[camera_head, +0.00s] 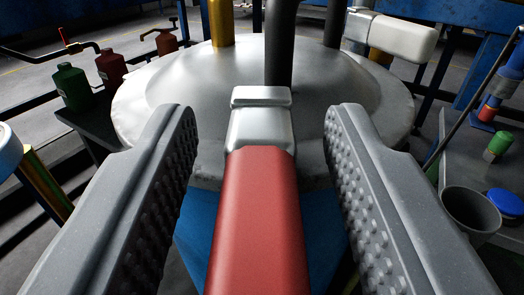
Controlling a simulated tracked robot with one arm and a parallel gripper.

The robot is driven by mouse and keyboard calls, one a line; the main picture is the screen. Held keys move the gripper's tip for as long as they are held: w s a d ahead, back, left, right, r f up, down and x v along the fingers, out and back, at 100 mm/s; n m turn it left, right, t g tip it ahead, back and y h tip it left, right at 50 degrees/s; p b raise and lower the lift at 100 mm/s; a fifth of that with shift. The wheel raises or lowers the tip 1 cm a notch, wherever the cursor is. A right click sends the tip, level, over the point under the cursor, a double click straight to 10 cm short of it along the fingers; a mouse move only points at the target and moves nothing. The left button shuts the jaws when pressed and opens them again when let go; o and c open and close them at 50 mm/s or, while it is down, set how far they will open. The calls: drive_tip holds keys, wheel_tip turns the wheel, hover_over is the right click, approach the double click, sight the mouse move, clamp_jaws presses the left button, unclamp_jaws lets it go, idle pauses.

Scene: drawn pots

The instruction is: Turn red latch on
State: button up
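The red latch (258,215) is a lever with a long red handle and a silver metal head. It points toward me along the middle of the view, and its head lies at the near edge of a round grey metal lid (190,85). My gripper (262,125) is open. Its two grey studded fingers stand on either side of the red handle, with a gap visible on both sides. The near end of the handle runs out of the bottom of the view.
A white-handled latch (400,38) sits at the lid's far right. A dark post (280,45) and a yellow post (221,22) rise from the lid. Green (72,87) and red (111,66) canisters stand at left. A grey cup (470,210) and blue-lidded item (505,203) are at right.

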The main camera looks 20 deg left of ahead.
drive_tip(key=v, duration=1.3)
drive_tip(key=shift+s+p, duration=0.35)
drive_tip(key=shift+d, duration=0.1)
